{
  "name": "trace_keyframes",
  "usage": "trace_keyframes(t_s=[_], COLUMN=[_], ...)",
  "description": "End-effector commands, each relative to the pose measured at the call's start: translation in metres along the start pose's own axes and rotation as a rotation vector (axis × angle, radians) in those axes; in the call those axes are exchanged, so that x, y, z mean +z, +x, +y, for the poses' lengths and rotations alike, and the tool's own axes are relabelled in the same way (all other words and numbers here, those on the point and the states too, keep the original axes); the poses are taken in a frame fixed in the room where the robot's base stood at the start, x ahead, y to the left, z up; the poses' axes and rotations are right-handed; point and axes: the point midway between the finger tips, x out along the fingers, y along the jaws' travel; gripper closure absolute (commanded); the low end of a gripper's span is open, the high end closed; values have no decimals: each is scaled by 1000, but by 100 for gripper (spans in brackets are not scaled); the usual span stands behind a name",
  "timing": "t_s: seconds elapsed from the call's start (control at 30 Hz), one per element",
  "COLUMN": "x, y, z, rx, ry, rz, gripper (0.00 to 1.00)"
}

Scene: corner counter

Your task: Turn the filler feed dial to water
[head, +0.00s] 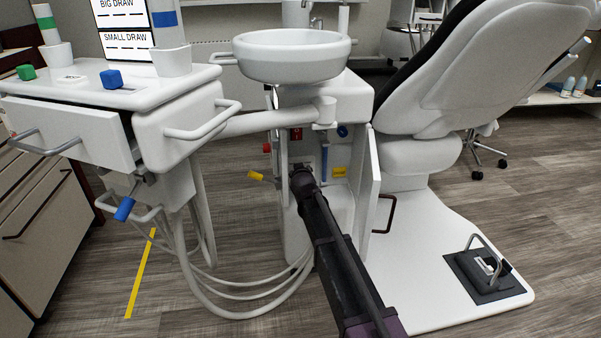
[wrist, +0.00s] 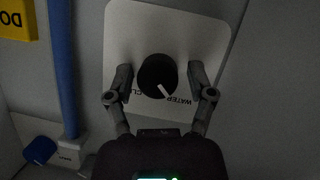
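The feed dial (wrist: 153,72) is a round black knob with a white pointer on a pale label plate (wrist: 122,28). In the wrist view the pointer slants down and right, near the upside-down word WATER; another word beginning CL is partly hidden at the lower left. My gripper (wrist: 160,75) has one finger on each side of the dial. It looks open, with a narrow gap at the left and a wider one at the right. In the head view my gripper (head: 301,176) reaches into the open cabinet under the basin, and it hides the dial.
An open cabinet door (head: 370,190) stands right of my arm. A blue tube (wrist: 62,70) and a yellow label (wrist: 17,20) are left of the plate. A yellow-handled valve (head: 256,176) and hoses (head: 250,290) are left of the cabinet. The basin (head: 292,58) is above.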

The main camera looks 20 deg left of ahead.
Motion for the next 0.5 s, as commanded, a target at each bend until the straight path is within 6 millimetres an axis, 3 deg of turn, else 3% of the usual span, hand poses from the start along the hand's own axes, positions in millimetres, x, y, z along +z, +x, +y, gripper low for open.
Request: trace_keyframes(t_s=[0.5], x=[0], y=[-1], z=[1], rx=[-2], ry=[9], rz=[-1], gripper=[18])
